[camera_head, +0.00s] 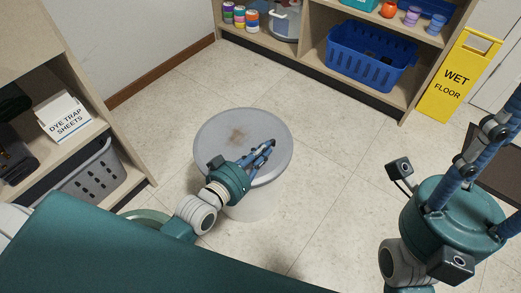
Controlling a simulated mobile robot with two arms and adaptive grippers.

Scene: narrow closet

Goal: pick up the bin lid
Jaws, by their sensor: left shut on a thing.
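The bin lid (222,128) is a round grey disc with a brownish smudge on top. It sits on or just over a white cylindrical bin (252,206) standing on the floor. My left gripper (268,154) reaches over the front right part of the lid, and its blue fingers are closed at the lid. The exact contact is hidden under the gripper. I cannot tell whether there is a gap between lid and bin. My right gripper is large at the right edge; its blue fingers run out of the picture, so its jaw opening does not show.
Shelves with a grey basket (88,178) and a dye trap sheets box (66,116) stand at left. A shelf with a blue basket (370,55) stands behind. A yellow wet floor sign (455,82) is at back right. Tiled floor around the bin is clear.

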